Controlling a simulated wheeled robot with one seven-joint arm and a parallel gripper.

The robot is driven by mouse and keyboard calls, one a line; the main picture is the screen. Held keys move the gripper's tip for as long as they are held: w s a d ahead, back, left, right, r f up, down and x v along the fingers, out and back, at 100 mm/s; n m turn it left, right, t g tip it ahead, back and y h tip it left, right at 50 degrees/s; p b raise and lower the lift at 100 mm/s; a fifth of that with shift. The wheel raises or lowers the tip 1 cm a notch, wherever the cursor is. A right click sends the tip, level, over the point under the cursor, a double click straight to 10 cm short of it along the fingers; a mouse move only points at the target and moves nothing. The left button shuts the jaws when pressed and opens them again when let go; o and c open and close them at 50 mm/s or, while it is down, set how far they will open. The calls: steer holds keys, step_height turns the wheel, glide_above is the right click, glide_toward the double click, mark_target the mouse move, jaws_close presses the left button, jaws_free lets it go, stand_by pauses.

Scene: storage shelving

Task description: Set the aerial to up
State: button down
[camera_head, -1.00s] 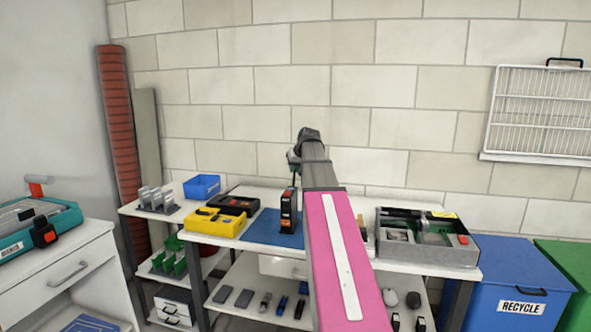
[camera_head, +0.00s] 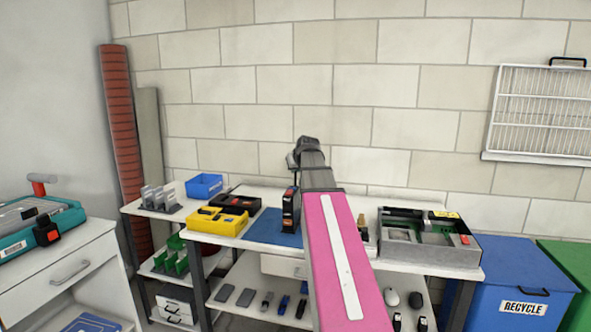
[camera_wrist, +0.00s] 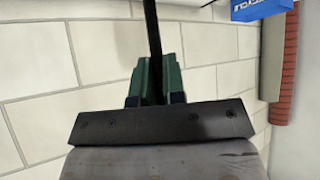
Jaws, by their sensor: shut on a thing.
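The aerial (camera_wrist: 151,28) is a thin black rod that runs up out of the top of the wrist view. My gripper (camera_wrist: 157,62) has green fingers and is shut on the aerial, one finger on each side. In the head view the end of my arm is above a dark upright handset (camera_head: 290,211) with orange marks, which stands on a blue mat (camera_head: 262,232). My arm covers the handset's right side. The aerial is too small or hidden to make out in the head view, so its angle there cannot be told.
On the bench are a blue bin (camera_head: 204,186), a yellow case (camera_head: 217,222) and, to the right, a grey open box (camera_head: 430,252). A teal case (camera_head: 35,226) sits on the left cabinet. The block wall stands behind the bench. A blue recycle bin (camera_head: 510,290) is at the right.

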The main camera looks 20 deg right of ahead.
steer(key=c, duration=1.2)
jaws_free()
steer(key=v, duration=1)
steer(key=shift+s+r, duration=0.2)
steer(key=shift+s, duration=0.1)
